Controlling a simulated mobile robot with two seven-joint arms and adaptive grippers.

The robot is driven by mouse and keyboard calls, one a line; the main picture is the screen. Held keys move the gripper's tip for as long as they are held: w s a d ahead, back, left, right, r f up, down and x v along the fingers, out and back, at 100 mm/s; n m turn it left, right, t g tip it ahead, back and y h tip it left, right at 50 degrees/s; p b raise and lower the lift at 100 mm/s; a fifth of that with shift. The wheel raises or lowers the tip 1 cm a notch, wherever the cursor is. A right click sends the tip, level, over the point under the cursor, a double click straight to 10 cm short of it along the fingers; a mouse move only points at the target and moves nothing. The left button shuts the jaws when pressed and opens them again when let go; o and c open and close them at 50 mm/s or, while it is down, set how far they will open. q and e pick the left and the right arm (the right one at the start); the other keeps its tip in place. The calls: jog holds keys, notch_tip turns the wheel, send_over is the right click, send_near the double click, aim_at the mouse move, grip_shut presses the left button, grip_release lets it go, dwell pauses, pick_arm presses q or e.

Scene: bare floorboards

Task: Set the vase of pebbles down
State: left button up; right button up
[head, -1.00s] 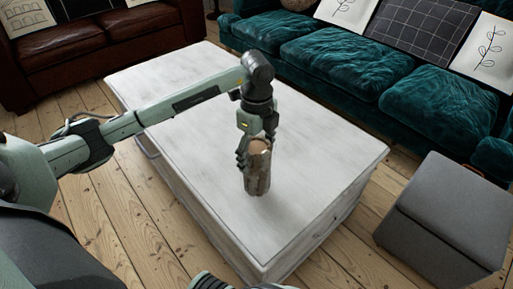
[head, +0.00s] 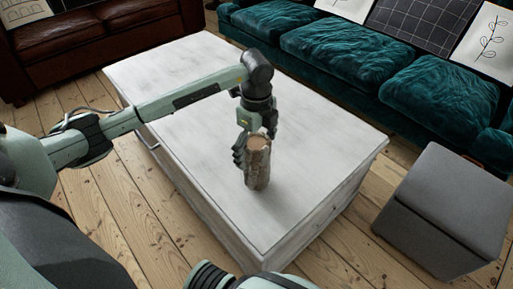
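The vase of pebbles (head: 258,170) is a brown, mottled cylinder with a tan top. It stands upright on the white table (head: 190,92), near the middle of its front part. My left gripper (head: 255,145) points down at the upper part of the vase from behind. Its fingers are spread, one to the left of the vase and one behind its upper right. The left finger looks slightly apart from the vase; contact on the far side is hidden. My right gripper is not in view.
A grey cube-shaped stool (head: 445,205) stands to the right of the table. A teal sofa (head: 350,60) lies behind it, and a brown leather sofa (head: 90,45) is at the back left. The tabletop around the vase is clear.

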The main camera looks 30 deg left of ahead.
pick_arm(q)
jog(key=shift+r, duration=0.1)
notch_tip(320, 180, up, 12)
jog(key=shift+r, duration=0.1)
dwell(0.4)
dwell(0.4)
